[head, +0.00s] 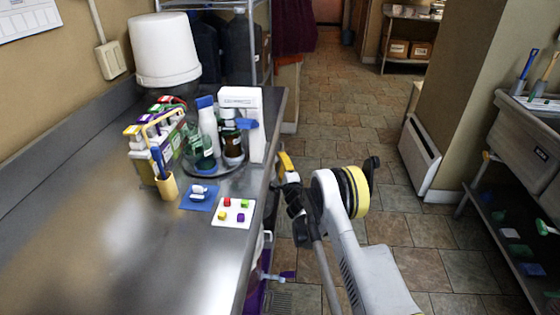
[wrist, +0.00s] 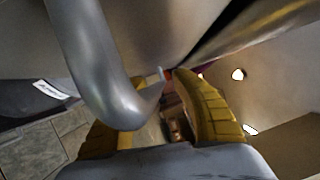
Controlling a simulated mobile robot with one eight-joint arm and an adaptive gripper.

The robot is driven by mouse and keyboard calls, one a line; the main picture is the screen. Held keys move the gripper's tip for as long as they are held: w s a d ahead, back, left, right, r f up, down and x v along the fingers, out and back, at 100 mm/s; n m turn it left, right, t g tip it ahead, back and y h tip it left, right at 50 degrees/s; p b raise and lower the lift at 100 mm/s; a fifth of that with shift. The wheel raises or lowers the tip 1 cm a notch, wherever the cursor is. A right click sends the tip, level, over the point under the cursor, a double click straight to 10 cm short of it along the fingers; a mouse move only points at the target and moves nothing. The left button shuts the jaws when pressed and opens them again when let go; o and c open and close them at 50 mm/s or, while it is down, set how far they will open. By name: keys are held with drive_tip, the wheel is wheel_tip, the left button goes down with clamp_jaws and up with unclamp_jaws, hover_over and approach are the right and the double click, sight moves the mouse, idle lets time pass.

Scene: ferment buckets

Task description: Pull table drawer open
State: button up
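The metal table (head: 110,225) runs along the left in the head view. Its drawer front is hidden from the head camera below the tabletop's right edge. My gripper (head: 284,163) is beside that edge, and its yellow fingers show partly. In the wrist view, a thick grey bent metal bar (wrist: 90,50), seemingly a handle, crosses close in front of the left yellow finger. The gripper (wrist: 168,100) has its fingers apart with a gap between them. The bar hides the left fingertip. I cannot tell whether the bar touches a finger or lies between them.
On the tabletop are a white bucket (head: 165,50), a round tray of bottles (head: 215,170), a yellow cup (head: 166,187), a blue mat (head: 199,197) and a white board (head: 233,213) with coloured pieces. The tiled floor (head: 390,225) is clear. A sink unit (head: 525,130) stands at right.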

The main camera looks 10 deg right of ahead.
clamp_jaws()
drive_tip(key=s+d, duration=0.4)
drive_tip(key=d, duration=0.9)
drive_tip(key=s+d, duration=0.4)
drive_tip(key=d, duration=1)
drive_tip(key=shift+s+d, duration=0.15)
drive_tip(key=shift+s, duration=0.25)
drive_tip(key=shift+o, duration=0.8)
unclamp_jaws()
